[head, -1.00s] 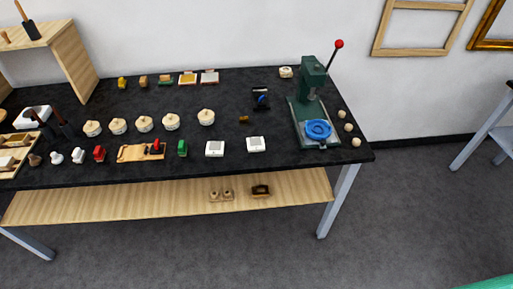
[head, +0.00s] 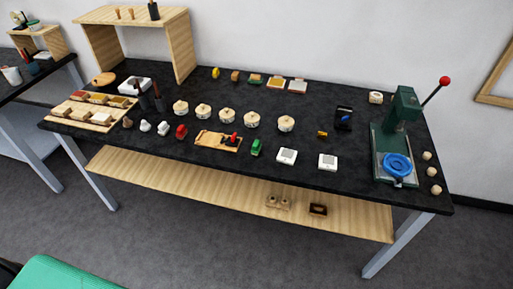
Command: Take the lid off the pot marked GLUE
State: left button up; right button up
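Several round cream pots with pale lids stand in a row across the middle of the black bench top. They run from the leftmost pot (head: 181,108) to the rightmost pot (head: 286,124), which stands a little apart from the others. Each appears to have its lid on. Markings on the pots are too small to read, so I cannot tell which one says GLUE. Neither of my grippers is in view.
The black bench (head: 330,185) has a wooden shelf (head: 230,200) beneath. A green press (head: 398,125) with a red-knobbed lever stands at the right. A wooden riser (head: 183,50) stands back left. Small items lie before the pots. A green surface (head: 65,273) shows bottom left.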

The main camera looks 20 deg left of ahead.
aim_at(286, 121)
jog(key=i+l, duration=0.15)
jog(key=i, duration=0.45)
jog(key=i+l, duration=0.1)
jog(key=i, duration=0.45)
jog(key=i+u, duration=0.05)
